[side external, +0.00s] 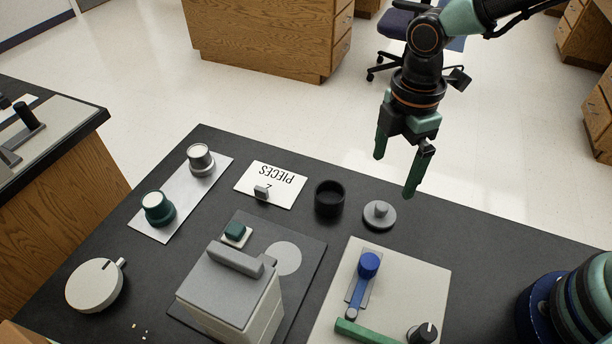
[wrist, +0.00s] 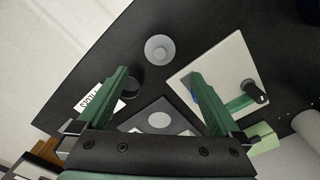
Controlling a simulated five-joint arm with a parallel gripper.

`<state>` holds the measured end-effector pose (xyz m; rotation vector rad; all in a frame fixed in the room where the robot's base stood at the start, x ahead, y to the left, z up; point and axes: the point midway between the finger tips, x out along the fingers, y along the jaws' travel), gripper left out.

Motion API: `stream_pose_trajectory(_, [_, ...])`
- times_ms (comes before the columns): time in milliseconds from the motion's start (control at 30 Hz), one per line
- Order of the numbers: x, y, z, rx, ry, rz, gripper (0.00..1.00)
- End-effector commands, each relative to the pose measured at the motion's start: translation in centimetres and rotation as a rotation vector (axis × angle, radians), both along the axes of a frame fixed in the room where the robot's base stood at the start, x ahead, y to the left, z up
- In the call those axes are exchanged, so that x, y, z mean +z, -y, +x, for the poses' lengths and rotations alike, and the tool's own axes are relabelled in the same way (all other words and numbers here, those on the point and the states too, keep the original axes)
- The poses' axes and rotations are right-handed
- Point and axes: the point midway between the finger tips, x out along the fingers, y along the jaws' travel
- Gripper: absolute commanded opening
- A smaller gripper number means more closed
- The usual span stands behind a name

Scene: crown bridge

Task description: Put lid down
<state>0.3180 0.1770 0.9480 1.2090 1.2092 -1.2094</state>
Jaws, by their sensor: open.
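A grey round lid (side external: 379,215) with a small knob on top lies flat on the black bench. It also shows in the wrist view (wrist: 160,48), ahead of and between the fingertips. An open black cup (side external: 329,198) stands upright to its left, apart from it. In the wrist view the cup (wrist: 131,90) is partly hidden behind the left finger. My gripper (side external: 398,176) is open and empty, pointing down, in the air above the lid. Its two green fingers are spread wide in the wrist view (wrist: 158,76). It touches nothing.
A white "PIECES" card (side external: 283,190) with a small grey block lies left of the cup. A pale panel (side external: 425,282) with a blue-knobbed lever and green bar lies in front. A grey box (side external: 228,290) stands front left. Bench right of the lid is clear.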

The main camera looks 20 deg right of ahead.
Motion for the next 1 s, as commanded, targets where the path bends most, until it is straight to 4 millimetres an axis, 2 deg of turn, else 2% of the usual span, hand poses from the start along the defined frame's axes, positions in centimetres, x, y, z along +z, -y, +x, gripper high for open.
stream_pose_trajectory(167, [1.5,0.5,0.1,-0.036,0.012,0.007,1.0])
stream_pose_trajectory(267, [3.1,2.0,0.5,-0.155,0.047,0.027,1.0])
stream_pose_trajectory(467, [7.7,7.5,0.5,-0.6,0.166,0.115,1.0])
stream_pose_trajectory(700, [11.6,13.9,-1.3,-1.154,0.3,0.256,1.0])
stream_pose_trajectory(833, [12.7,16.2,-2.4,-1.372,0.351,0.326,1.0])
stream_pose_trajectory(1000, [13.2,17.5,-3.2,-1.517,0.383,0.379,1.0])
